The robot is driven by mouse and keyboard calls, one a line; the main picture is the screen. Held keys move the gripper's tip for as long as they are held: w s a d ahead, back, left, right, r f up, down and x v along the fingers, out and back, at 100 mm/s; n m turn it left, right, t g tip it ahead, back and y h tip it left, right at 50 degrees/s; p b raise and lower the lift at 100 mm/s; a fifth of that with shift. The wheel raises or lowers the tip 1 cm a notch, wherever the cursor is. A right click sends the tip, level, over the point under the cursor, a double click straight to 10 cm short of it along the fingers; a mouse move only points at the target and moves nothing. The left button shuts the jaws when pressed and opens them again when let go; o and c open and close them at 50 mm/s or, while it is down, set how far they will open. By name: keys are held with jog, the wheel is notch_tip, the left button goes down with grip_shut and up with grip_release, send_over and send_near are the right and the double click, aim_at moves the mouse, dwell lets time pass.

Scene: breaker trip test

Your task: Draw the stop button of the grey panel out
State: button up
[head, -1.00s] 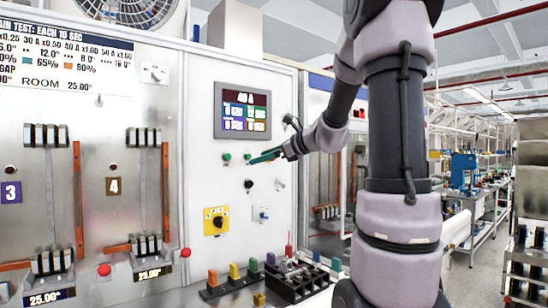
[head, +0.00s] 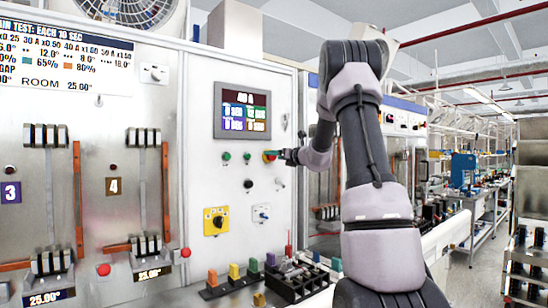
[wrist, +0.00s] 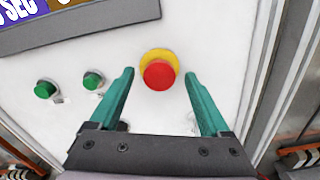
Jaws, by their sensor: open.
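The stop button is a red mushroom head (wrist: 158,75) on a yellow ring (wrist: 157,55), on the light grey panel (wrist: 215,35). In the head view the red and yellow button (head: 269,156) shows at the panel's right side, below the screen. My gripper (wrist: 158,78) has teal fingers, open, one on each side of the red head in the wrist view. Gaps show between the head and both fingers. In the head view my gripper (head: 281,155) is just right of the button, partly overlapping it. Whether the fingertips reach the button's depth, I cannot tell.
Two green buttons (wrist: 93,80) (wrist: 46,89) sit left of the stop button. A screen (head: 242,111) is above. A black knob (head: 248,184) and a yellow rotary switch (head: 216,221) are below. Coloured blocks (head: 234,273) stand on the bench in front.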

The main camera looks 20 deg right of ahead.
jog(key=shift+x, duration=0.8)
grip_shut()
dwell(0.9)
